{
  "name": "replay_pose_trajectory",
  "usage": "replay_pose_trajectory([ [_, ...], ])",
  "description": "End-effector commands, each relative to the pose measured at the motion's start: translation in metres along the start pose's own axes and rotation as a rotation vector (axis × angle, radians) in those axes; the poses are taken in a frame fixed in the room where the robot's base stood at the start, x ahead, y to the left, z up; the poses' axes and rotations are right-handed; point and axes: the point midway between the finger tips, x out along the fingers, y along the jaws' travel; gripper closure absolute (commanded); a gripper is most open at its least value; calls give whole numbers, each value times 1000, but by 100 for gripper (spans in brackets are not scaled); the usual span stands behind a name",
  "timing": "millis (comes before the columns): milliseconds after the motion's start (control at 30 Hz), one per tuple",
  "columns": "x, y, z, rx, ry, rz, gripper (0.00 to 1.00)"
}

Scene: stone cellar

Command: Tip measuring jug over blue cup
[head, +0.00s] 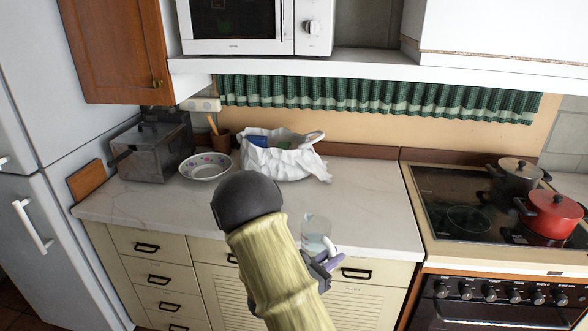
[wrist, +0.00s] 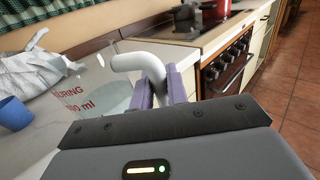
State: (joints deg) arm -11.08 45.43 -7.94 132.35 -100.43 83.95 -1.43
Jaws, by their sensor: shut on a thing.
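The clear measuring jug (head: 315,230) has a white handle and red lettering, and pale contents show low in it. It also shows in the wrist view (wrist: 97,88), looking close to upright. My gripper (head: 324,262) is shut on the jug's handle, with purple fingers (wrist: 160,88) on both sides of it. The jug is at the counter's front edge; whether it touches the counter is unclear. The blue cup (wrist: 14,113) stands on the counter at the left of the wrist view, apart from the jug. My arm appears to hide it in the head view.
A crumpled white bag (head: 285,160), a patterned bowl (head: 206,166) and a metal box (head: 150,152) stand at the back of the counter (head: 375,205). The stove (head: 455,215) with a red pot (head: 553,215) is at right. A shelf with a microwave (head: 250,25) overhangs the back.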

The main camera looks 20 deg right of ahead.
Motion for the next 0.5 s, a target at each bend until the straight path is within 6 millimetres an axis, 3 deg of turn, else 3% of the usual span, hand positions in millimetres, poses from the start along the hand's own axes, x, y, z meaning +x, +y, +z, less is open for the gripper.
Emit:
replay_pose_trajectory([
  [300, -40, 50, -70, -11, -2, 406, 100],
  [500, -70, 70, -116, -11, -2, 646, 100],
])
